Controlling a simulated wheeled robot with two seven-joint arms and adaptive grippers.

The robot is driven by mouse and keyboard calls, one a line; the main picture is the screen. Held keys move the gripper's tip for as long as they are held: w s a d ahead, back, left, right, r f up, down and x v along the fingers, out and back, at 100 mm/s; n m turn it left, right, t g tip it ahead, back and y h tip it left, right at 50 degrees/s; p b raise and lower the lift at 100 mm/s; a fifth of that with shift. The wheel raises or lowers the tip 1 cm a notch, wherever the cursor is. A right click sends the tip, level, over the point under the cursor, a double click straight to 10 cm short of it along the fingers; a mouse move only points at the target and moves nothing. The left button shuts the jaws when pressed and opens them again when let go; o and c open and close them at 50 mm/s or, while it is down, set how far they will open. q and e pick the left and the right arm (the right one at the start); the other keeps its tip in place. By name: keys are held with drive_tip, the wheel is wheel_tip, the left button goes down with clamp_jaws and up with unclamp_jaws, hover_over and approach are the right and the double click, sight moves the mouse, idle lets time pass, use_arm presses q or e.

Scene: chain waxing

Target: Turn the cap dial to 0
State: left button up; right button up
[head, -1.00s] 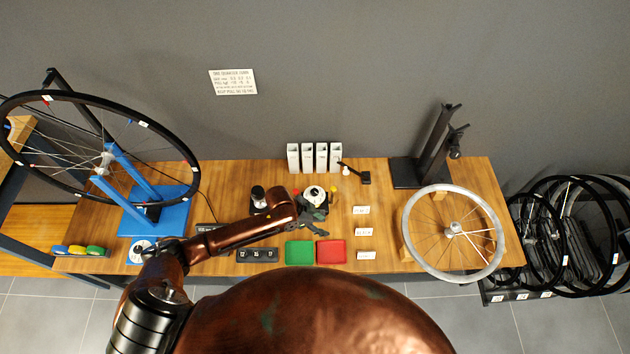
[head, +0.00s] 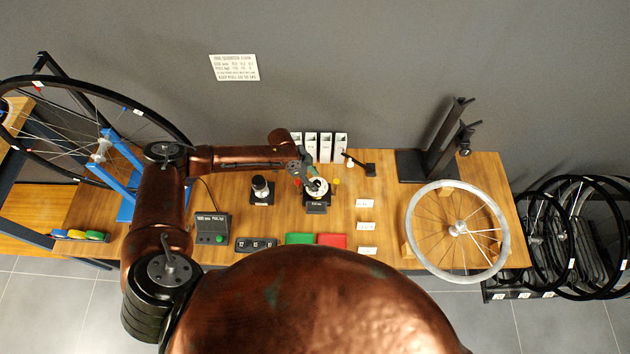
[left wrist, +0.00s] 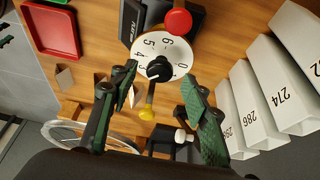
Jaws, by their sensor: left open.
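The cap dial (head: 317,188) is a white disc on a dark stand near the middle of the bench. In the left wrist view the dial (left wrist: 163,48) shows printed digits, among them 5, 6 and 0, around a black centre knob (left wrist: 159,69). Which digit it is set to, I cannot tell. My left gripper (head: 310,177) is over the dial in the head view. In the left wrist view the open gripper (left wrist: 160,90) has its two green-and-black fingers on either side of the knob, apart from it, with nothing held. My right gripper is out of view.
A red knob (left wrist: 177,21) and a yellow knob (left wrist: 147,114) flank the dial. White numbered boxes (head: 325,147) stand behind it. A dark stand with a silver top (head: 261,187) is to its left. Green (head: 299,239) and red (head: 332,240) trays lie in front.

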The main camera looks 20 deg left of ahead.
use_arm(q)
drive_tip(key=shift+d+f, duration=0.25)
drive_tip(key=shift+f, duration=0.4)
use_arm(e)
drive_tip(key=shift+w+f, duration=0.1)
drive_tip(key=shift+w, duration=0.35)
use_arm(q)
drive_tip(key=shift+c, duration=0.4)
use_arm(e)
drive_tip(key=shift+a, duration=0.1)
